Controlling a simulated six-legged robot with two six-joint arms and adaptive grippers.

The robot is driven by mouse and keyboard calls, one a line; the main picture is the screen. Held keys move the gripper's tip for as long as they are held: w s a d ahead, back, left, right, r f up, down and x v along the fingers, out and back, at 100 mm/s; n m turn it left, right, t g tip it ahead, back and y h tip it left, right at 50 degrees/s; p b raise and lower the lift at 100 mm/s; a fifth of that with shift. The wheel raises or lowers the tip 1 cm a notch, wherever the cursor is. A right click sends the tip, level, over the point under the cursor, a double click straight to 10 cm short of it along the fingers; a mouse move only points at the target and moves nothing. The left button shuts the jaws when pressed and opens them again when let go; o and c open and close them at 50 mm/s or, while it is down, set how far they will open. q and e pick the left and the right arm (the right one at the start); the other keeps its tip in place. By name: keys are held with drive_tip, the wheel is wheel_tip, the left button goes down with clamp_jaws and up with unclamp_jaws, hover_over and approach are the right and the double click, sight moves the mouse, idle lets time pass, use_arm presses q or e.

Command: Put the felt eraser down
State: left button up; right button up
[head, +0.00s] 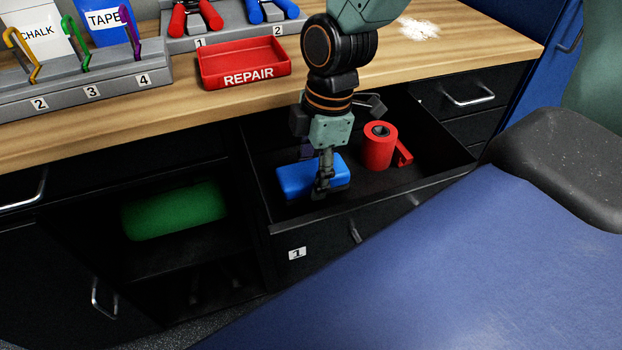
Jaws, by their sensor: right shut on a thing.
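A blue rounded block (295,181), which looks like the felt eraser, is low inside the open drawer (350,222) marked 1. My right gripper (323,183) reaches down into the drawer from above and is shut on the block. One finger lies across the block's near right part; the other is mostly hidden. I cannot tell whether the block touches the drawer floor. My left gripper is not in view.
The wooden worktop (190,115) above holds a red REPAIR tray (243,68) and numbered racks. A green roll (175,210) lies in the open shelf. A blue padded bench (470,270) fills the lower right.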

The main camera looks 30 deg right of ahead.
drive_tip(key=shift+a+f, duration=0.1)
drive_tip(key=shift+f, duration=0.65)
drive_tip(key=shift+w+d+f, duration=0.2)
drive_tip(key=shift+w+d, duration=0.05)
drive_tip(key=shift+w, duration=0.1)
drive_tip(key=o, duration=0.9)
drive_tip(key=shift+c, duration=0.2)
drive_tip(key=o, duration=0.4)
drive_tip(key=shift+s+a+r, duration=0.2)
drive_tip(key=shift+s+r, duration=0.05)
drive_tip(key=shift+w+d+f, duration=0.2)
drive_tip(key=shift+w, duration=0.05)
drive_tip(key=r+p, duration=0.1)
drive_tip(key=r, duration=0.3)
drive_tip(key=d+r+p, duration=0.1)
drive_tip(key=r+p, duration=0.1)
drive_tip(key=r, duration=0.1)
drive_tip(key=r+p, duration=0.1)
drive_tip(key=r, duration=0.3)
drive_tip(key=shift+s+d+r+p, duration=0.2)
drive_tip(key=shift+s+r+p, duration=0.1)
drive_tip(key=shift+d+r, duration=0.1)
drive_tip(key=shift+r, duration=0.15)
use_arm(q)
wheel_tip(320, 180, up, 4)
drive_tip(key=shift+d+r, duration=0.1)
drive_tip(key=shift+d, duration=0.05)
use_arm(e)
drive_tip(key=shift+f, duration=0.1)
